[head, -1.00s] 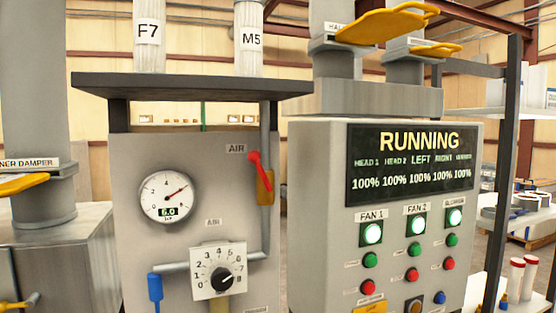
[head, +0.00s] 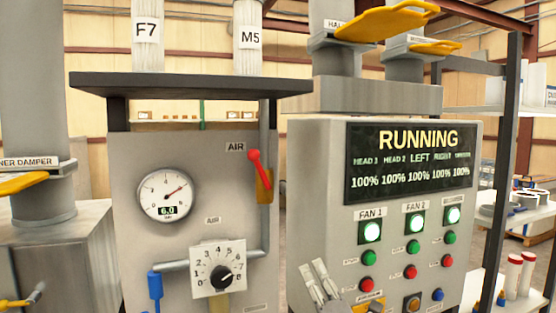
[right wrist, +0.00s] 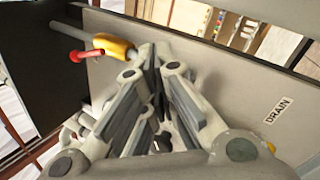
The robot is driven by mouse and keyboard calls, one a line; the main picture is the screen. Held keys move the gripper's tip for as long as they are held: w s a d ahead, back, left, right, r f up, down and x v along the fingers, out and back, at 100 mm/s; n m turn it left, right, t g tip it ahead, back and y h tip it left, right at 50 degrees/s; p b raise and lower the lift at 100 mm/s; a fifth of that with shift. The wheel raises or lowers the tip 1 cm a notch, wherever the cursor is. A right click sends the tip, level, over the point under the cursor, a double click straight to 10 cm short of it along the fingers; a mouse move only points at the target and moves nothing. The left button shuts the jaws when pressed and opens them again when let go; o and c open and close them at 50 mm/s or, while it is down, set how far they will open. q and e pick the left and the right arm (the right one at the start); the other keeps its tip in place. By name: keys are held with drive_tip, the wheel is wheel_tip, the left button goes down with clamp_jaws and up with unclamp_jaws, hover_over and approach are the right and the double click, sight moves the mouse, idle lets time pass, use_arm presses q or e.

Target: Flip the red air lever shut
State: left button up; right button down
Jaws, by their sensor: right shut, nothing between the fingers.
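The red air lever (head: 258,169) sits on a yellow valve body (head: 265,192) on the vertical pipe, beside the AIR label (head: 235,147). It slants, with its knob at the upper left. My right gripper (head: 313,268) is shut and empty, low in front of the fan control panel, below and to the right of the lever and apart from it. In the right wrist view, the red lever (right wrist: 86,56) and yellow valve body (right wrist: 117,46) show at the upper left, beyond the shut fingers (right wrist: 155,62). My left gripper is out of view.
A pressure gauge (head: 166,197) reading 6.0 and a numbered dial (head: 219,270) are on the grey panel left of the lever. A blue-handled valve (head: 154,286) hangs at lower left. The control box, with a RUNNING screen (head: 412,158) and several buttons, stands right of the lever.

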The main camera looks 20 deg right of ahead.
drive_tip(key=a+r+n+y, duration=0.3)
drive_tip(key=r+n+y, duration=0.75)
drive_tip(key=n, duration=0.45)
drive_tip(key=n+g+y, duration=0.5)
drive_tip(key=n, duration=0.8)
approach(261, 171)
drive_tip(key=s+a+r, duration=0.2)
drive_tip(key=s, duration=0.1)
drive_tip(key=w+d+r+n+g+h, duration=0.1)
drive_tip(key=d+r+n+g+h, duration=0.2)
drive_tip(key=d+n, duration=0.3)
drive_tip(key=r+n+h, duration=0.1)
drive_tip(key=n, duration=0.2)
drive_tip(key=shift+w+d+r+n, duration=0.2)
drive_tip(key=shift+r+n, duration=0.1)
drive_tip(key=shift+n, duration=0.1)
drive_tip(key=f+p+x, duration=0.1)
drive_tip(key=p+x, duration=0.4)
drive_tip(key=x, duration=0.5)
drive_tip(key=shift+r, duration=0.4)
